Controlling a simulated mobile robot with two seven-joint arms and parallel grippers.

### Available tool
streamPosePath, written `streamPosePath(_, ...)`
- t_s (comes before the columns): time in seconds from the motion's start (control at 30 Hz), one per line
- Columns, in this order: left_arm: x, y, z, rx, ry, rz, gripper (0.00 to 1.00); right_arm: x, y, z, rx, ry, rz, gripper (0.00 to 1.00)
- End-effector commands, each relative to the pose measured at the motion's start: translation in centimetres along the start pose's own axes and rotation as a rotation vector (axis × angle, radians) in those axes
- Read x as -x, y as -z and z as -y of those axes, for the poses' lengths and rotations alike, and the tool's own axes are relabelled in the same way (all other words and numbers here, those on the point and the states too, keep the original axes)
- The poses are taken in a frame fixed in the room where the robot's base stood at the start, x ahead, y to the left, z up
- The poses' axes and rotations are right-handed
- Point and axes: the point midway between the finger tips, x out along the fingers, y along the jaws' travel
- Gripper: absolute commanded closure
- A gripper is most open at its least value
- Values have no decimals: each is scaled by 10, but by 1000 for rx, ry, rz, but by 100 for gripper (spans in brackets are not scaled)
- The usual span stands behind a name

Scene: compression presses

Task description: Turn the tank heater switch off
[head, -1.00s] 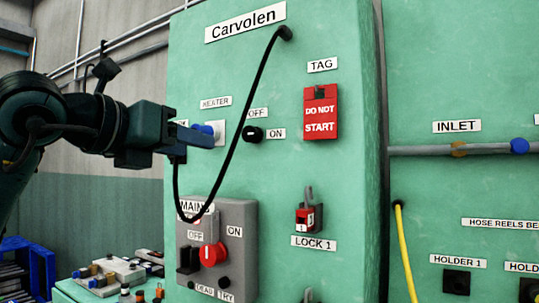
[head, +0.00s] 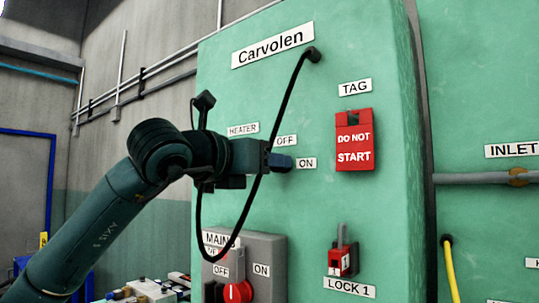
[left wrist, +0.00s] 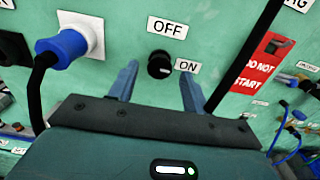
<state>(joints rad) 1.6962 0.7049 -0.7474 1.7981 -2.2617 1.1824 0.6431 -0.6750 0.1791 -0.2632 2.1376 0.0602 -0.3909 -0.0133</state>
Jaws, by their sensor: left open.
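The tank heater switch is a small black round knob (left wrist: 160,65) on the green panel, between an OFF label above and an ON label to its right. Its pale mark appears to point toward ON. My left gripper (head: 279,161) is open in front of the knob. In the left wrist view its two blue fingers stand on either side of the knob, apart from it. In the head view the gripper hides the knob. My right gripper is in neither current view.
A black cable (head: 273,150) hangs across the panel close to my left fingers. A blue plug (left wrist: 62,48) sits in a white socket left of the knob. A red DO NOT START tag (head: 354,140), a lock (head: 341,262) and a red mains switch (head: 237,291) are nearby.

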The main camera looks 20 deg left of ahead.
Motion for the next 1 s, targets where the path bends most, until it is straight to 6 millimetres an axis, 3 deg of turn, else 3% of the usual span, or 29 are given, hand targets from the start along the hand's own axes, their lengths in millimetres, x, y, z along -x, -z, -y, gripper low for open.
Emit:
streamPosePath(0.2,-15,0,0,0,-1,-1,51,2,3,0,8,-2,3,64)
streamPosePath(0.47,-15,1,0,0,0,0,51,2,2,0,9,-2,4,64)
streamPosePath(1.0,-15,0,0,0,0,0,96,2,2,0,11,-1,4,64)
